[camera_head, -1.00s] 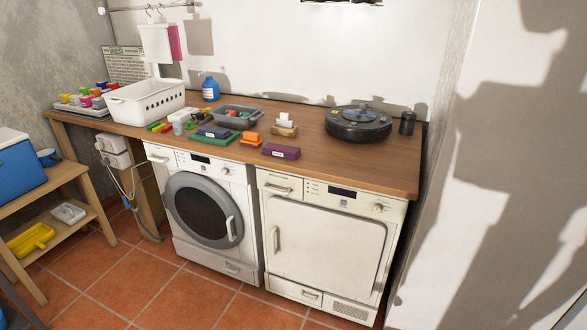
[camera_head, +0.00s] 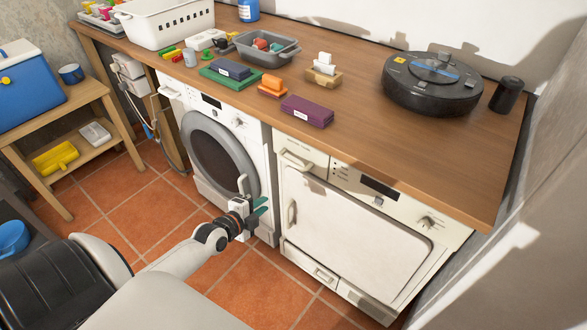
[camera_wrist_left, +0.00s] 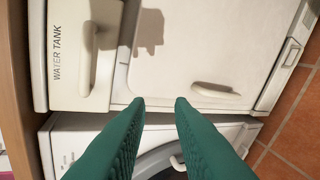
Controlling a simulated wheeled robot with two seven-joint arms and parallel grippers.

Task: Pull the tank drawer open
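The tank drawer (camera_head: 311,152) is the pale panel at the top left of the white dryer, under the wooden worktop. It looks closed, flush with the dryer front. In the left wrist view the drawer (camera_wrist_left: 62,85) carries the words WATER TANK, and its bar handle (camera_wrist_left: 89,62) stands out from the panel. My left gripper (camera_head: 262,205) is in front of the gap between washer and dryer, below the drawer and apart from it. In the left wrist view its green fingers (camera_wrist_left: 160,103) are spread with nothing between them. My right gripper is not in view.
The dryer door (camera_head: 345,225) has its own handle (camera_head: 292,213). The washing machine (camera_head: 222,150) stands to the left. The worktop (camera_head: 370,140) overhangs above, with a purple box (camera_head: 307,111) near its front edge and a robot vacuum (camera_head: 433,82). The tiled floor in front is clear.

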